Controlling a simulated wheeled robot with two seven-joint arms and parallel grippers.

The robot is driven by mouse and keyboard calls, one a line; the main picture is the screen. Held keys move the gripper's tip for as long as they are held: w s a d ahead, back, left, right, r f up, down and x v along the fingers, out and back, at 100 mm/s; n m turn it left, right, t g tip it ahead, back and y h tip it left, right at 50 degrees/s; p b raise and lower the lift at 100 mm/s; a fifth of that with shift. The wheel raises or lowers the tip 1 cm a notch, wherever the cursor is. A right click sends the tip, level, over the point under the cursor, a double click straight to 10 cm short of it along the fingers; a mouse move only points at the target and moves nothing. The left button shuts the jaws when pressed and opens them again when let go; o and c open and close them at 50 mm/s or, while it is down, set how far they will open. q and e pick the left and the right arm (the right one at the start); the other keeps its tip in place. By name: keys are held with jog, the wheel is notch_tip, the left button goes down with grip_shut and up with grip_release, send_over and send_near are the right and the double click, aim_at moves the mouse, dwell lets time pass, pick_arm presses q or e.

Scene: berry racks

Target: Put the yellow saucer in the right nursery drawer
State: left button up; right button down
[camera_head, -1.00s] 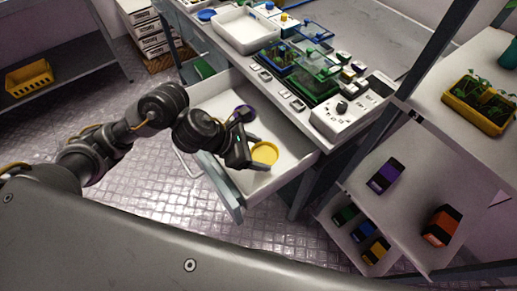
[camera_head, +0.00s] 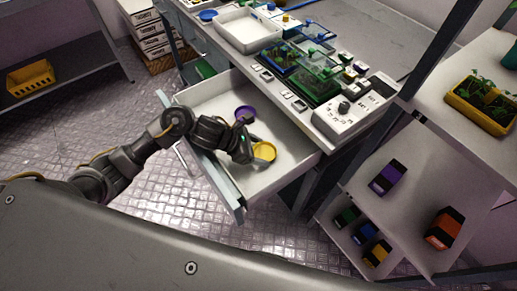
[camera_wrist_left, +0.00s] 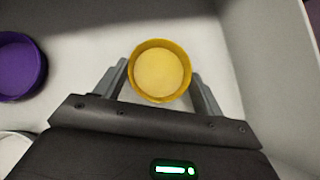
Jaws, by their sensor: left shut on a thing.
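The yellow saucer (camera_head: 264,152) is inside the open white drawer (camera_head: 205,98) under the bench. It also shows in the left wrist view (camera_wrist_left: 160,72), between the two fingers of my left gripper (camera_wrist_left: 160,85). My left gripper (camera_head: 252,152) is shut on the saucer, low in the drawer. Whether the saucer touches the drawer floor I cannot tell. A purple saucer (camera_head: 245,114) lies in the drawer beyond it and shows at the left in the wrist view (camera_wrist_left: 18,66). My right gripper is not in view.
A control box (camera_head: 348,118) and green-lidded trays (camera_head: 315,82) stand on the bench above the drawer. A shelf rack at the right holds purple (camera_head: 388,177) and orange (camera_head: 443,228) boxes. A white bin (camera_head: 246,30) stands farther back on the bench.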

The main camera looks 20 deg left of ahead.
pick_arm(q)
jog(key=shift+f, duration=0.15)
jog(key=o, duration=1)
jog(key=shift+c, duration=0.2)
jog(key=shift+r, duration=0.35)
jog(key=v, duration=1.1)
jog(key=shift+s+a+r, duration=0.15)
jog(key=shift+a+r, duration=0.05)
jog(key=shift+a, duration=0.1)
jog(key=shift+r, duration=0.1)
